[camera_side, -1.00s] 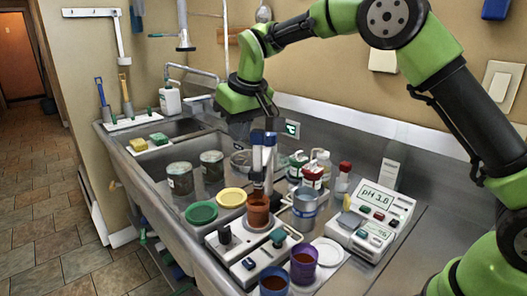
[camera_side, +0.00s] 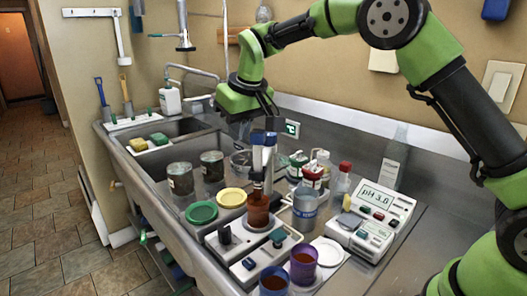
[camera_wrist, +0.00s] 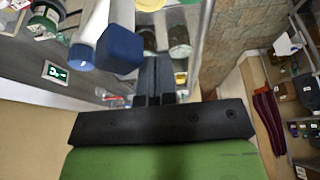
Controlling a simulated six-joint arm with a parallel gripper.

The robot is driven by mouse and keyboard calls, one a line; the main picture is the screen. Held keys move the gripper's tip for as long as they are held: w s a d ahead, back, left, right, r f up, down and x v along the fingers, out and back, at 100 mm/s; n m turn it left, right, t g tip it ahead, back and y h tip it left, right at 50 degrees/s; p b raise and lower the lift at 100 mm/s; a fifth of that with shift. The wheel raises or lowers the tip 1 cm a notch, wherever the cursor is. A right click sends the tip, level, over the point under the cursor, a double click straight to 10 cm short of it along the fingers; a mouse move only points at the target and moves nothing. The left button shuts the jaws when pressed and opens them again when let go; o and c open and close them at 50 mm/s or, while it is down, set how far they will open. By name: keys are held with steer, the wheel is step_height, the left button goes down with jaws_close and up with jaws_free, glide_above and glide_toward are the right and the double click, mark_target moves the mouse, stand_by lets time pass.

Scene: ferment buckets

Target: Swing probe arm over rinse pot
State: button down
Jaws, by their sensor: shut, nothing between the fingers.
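The probe arm is a pale upright with blue caps (camera_side: 263,138), and its probe dips toward a brown-red pot (camera_side: 258,212) on the front console. A grey metal pot (camera_side: 305,210) with a blue mark stands just right of it. No readable label tells me which one is the rinse pot. My gripper (camera_wrist: 153,62) is shut and empty, close above and behind the probe arm. In the wrist view the blue cap (camera_wrist: 120,50) is just left of my fingers, and I see no grip on it. Whether they touch is unclear.
A pH meter (camera_side: 378,215) stands at right, with a white plate (camera_side: 328,252) near it. Green (camera_side: 201,212) and yellow (camera_side: 232,198) lids lie at left. Bottles crowd behind the probe. The sink is back left.

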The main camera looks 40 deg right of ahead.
mark_target(253, 132)
steer(key=shift+s+d, duration=0.35)
steer(key=shift+s, duration=0.4)
steer(key=shift+s+d, duration=0.35)
steer(key=shift+s, duration=0.4)
steer(key=s+d, duration=0.2)
steer(key=shift+s, duration=0.3)
steer(key=shift+s+d, duration=0.5)
steer(key=shift+d, duration=0.2)
steer(key=shift+s+d, duration=0.45)
steer(key=shift+d, duration=0.2)
